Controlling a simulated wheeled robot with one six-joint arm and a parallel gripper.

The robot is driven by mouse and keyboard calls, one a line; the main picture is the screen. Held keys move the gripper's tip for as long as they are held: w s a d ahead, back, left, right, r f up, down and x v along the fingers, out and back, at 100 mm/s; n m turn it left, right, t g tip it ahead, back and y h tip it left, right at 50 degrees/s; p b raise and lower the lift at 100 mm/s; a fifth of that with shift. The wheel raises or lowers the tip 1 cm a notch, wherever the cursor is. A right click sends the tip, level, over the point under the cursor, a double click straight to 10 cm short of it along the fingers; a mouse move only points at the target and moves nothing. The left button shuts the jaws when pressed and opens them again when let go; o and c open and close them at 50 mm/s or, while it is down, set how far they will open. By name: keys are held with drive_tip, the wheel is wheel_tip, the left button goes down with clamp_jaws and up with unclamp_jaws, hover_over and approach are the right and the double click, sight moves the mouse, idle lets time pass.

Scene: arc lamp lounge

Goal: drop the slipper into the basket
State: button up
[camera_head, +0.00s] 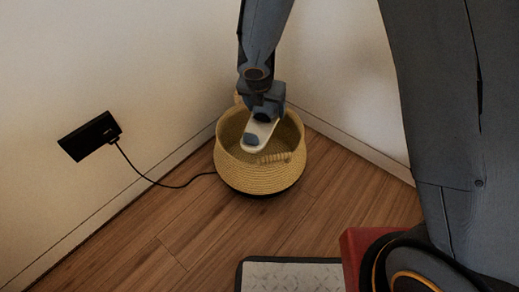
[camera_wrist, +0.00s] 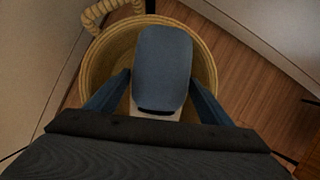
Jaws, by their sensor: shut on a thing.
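The slipper (camera_head: 261,132) has a pale sole and a blue-grey toe part. In the wrist view the slipper (camera_wrist: 163,72) hangs between my fingers, its blue upper facing the camera. My gripper (camera_head: 263,110) is shut on it. In the wrist view my gripper (camera_wrist: 158,100) shows a blue finger on each side of the slipper. The woven straw basket (camera_head: 245,176) stands on the floor in the corner. The slipper is over the basket's opening, and the basket rim (camera_wrist: 97,52) rings it in the wrist view. How far the slipper is above the basket's bottom is hard to tell.
Two pale walls meet behind the basket. A black wall plate (camera_head: 90,136) on the left has a cable (camera_head: 150,180) running toward the basket.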

drive_tip(key=shift+f+b, duration=0.8)
drive_tip(key=shift+f, duration=0.05)
drive_tip(key=o, duration=1.2)
drive_tip(key=shift+r, duration=0.1)
drive_tip(key=p+v, duration=0.4)
drive_tip(key=v, duration=0.3)
drive_tip(key=shift+s+a+r+p, duration=0.1)
drive_tip(key=shift+s+r+p, duration=0.1)
drive_tip(key=shift+r+p, duration=0.15)
drive_tip(key=shift+f, duration=0.1)
